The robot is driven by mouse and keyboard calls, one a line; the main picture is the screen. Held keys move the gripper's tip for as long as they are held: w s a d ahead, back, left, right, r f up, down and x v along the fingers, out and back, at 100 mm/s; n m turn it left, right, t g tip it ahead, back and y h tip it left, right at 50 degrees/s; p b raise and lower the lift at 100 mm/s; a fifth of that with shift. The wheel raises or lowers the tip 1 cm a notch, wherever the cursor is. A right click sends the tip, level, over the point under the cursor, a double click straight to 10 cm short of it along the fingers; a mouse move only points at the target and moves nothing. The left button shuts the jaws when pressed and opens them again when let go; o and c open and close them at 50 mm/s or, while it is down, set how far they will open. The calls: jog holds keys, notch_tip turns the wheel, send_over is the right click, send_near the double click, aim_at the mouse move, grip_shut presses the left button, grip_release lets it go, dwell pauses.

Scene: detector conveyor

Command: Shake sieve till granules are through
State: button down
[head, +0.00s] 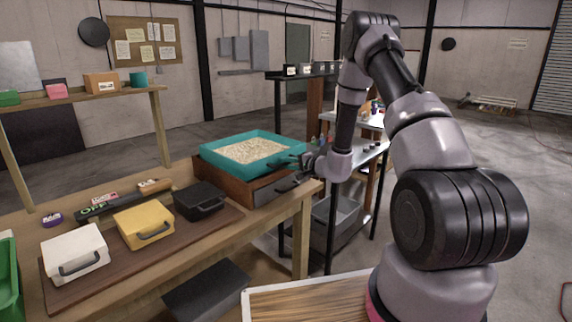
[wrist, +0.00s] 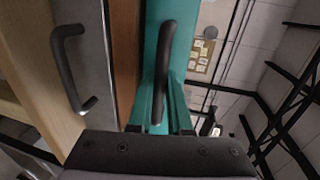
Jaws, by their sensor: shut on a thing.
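The sieve (head: 222,165) is a square teal tray on top of a brown wooden box (head: 232,183). A broad layer of pale granules (head: 250,150) lies inside it. My gripper (head: 303,162) is at the sieve's right side, shut on its black handle. The handle (wrist: 165,70) stands against the teal wall in the wrist view. The box has a grey drawer front (head: 272,189) with its own black handle (wrist: 63,70), apart from my gripper. The inside of the drawer is hidden.
White (head: 75,254), yellow (head: 144,224) and black (head: 199,200) cases with handles stand on a brown mat left of the box. A shelf (head: 75,98) with small items is behind. A rack (head: 330,200) stands close to the right of the bench.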

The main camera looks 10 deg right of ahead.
aim_at(275, 158)
jog(key=shift+w, duration=0.1)
dwell(0.4)
jog(key=x, duration=0.2)
jog(key=r+x, duration=0.1)
jog(key=x, duration=0.2)
jog(key=shift+w+a, duration=0.1)
jog(key=shift+w+r, duration=0.1)
jog(key=c, duration=1.2)
grip_release()
jog(key=shift+w+a, duration=0.1)
jog(key=shift+o, duration=0.2)
jog(key=v, duration=1.1)
